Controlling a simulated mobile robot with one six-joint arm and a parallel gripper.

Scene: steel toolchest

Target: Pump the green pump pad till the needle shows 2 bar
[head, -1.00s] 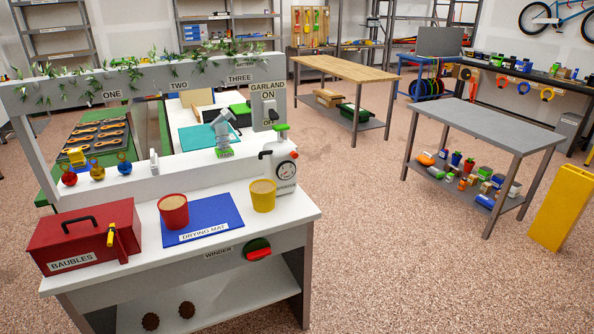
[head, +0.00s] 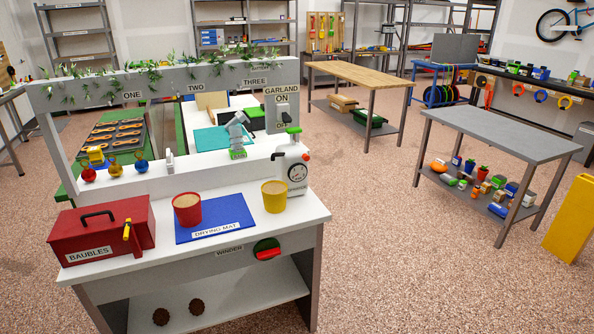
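A round white gauge (head: 297,173) is on the unit's front. Its needle is too small to read. A small red knob (head: 306,156) shows at the unit's upper right, and a dark spout-like part (head: 277,156) sticks out at its left. My gripper is not in this view.
The white bench (head: 290,225) holds a red baubles box (head: 130,212), a blue drying mat (head: 235,212), and red (head: 187,215) and yellow (head: 275,200) cups. A garland switch panel (head: 283,98) stands behind the pump. The floor (head: 400,270) right of the bench is clear.

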